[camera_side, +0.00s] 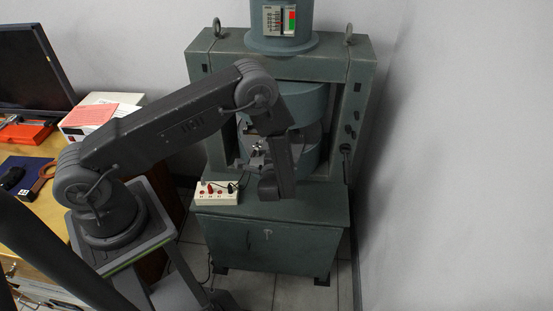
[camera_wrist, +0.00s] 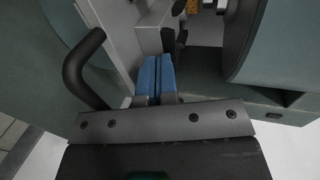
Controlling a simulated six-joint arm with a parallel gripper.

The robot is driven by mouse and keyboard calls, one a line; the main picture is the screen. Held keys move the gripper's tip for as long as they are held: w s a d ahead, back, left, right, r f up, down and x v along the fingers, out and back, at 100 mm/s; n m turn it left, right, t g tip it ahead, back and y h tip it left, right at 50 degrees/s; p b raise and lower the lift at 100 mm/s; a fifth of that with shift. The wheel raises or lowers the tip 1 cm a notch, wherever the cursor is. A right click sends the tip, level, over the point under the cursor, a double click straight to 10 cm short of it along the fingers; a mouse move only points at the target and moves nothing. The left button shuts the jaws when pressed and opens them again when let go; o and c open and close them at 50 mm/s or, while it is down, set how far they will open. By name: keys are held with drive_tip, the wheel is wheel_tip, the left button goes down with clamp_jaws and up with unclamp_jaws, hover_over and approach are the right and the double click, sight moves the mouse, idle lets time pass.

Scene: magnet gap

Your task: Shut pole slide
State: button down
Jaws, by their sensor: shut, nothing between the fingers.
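The magnet (camera_side: 310,105) is a large grey-green machine with round pole drums inside a square frame. My gripper (camera_wrist: 155,62) shows two blue finger pads pressed together with nothing between them. In the side view my forearm and wrist cover its fingers and part of the pole gap. In the wrist view a light grey metal plate (camera_wrist: 122,32), which looks like part of the pole slide, lies just beyond and left of the fingertips. A dark curved handle (camera_wrist: 78,68) stands left of the fingers, apart from them. A round drum (camera_wrist: 285,45) fills the right side.
A white box with coloured terminals (camera_side: 216,194) sits on the magnet's cabinet (camera_side: 270,240), left of my wrist. A wooden desk (camera_side: 40,150) with a monitor (camera_side: 28,65) stands at the left. A bare wall (camera_side: 460,150) bounds the right.

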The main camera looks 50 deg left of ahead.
drive_tip(key=shift+w+a+r, duration=0.1)
drive_tip(key=shift+w+a, duration=1.7)
drive_tip(key=s+d, duration=0.3)
drive_tip(key=shift+s+d, duration=0.2)
drive_tip(key=shift+d, duration=0.1)
drive_tip(key=v, duration=0.8)
drive_tip(key=s+a+r+n+g, duration=0.2)
drive_tip(key=s+r+n+g, duration=0.25)
drive_tip(key=r, duration=0.45)
drive_tip(key=s+a+r+n+g, duration=0.1)
drive_tip(key=s+r+n+g, duration=0.3)
drive_tip(key=r, duration=0.5)
drive_tip(key=s+d+r+t+h, duration=0.2)
drive_tip(key=s+d+r+h, duration=0.1)
drive_tip(key=s+r+h, duration=0.2)
drive_tip(key=s+d+r+t+h, duration=0.2)
drive_tip(key=s+d+r+h, duration=0.2)
drive_tip(key=r, duration=0.5)
drive_tip(key=shift+s+r+h, duration=0.15)
drive_tip(key=shift+s+h, duration=0.45)
drive_tip(key=shift+s, duration=0.55)
